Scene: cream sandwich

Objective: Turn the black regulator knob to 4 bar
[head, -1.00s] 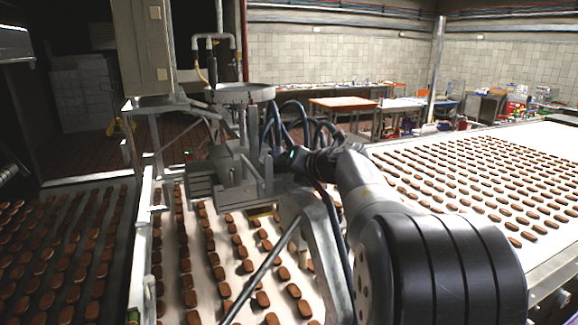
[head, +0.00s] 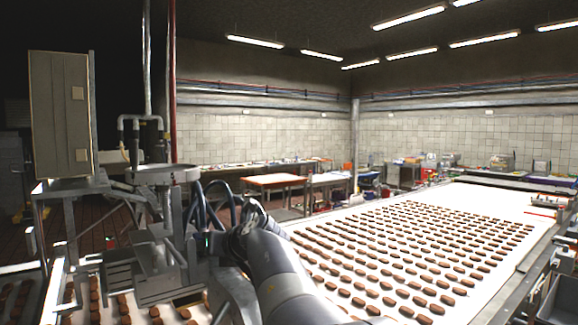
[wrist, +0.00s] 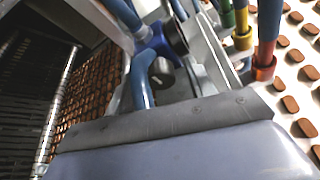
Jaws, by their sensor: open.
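A small dark round knob (wrist: 161,73) shows in the upper middle of the wrist view, with a pale mark on it. A blue fitting (wrist: 152,42) and a second dark cylinder (wrist: 176,38) are just above it, and a curved blue hose runs beside it. I cannot tell for sure which dark part is the regulator knob, and no scale is readable. My gripper (head: 240,222) is by the metal machine in the head view. Its grey body fills the bottom of the wrist view, below and apart from the knob. It is open; its fingertips are not clear.
The metal depositing machine (head: 160,245) stands at the left with hoses around it. In the wrist view, hoses with yellow (wrist: 243,38) and red (wrist: 263,68) collars are at the right. A white conveyor (head: 470,215) with rows of brown biscuits runs along the right.

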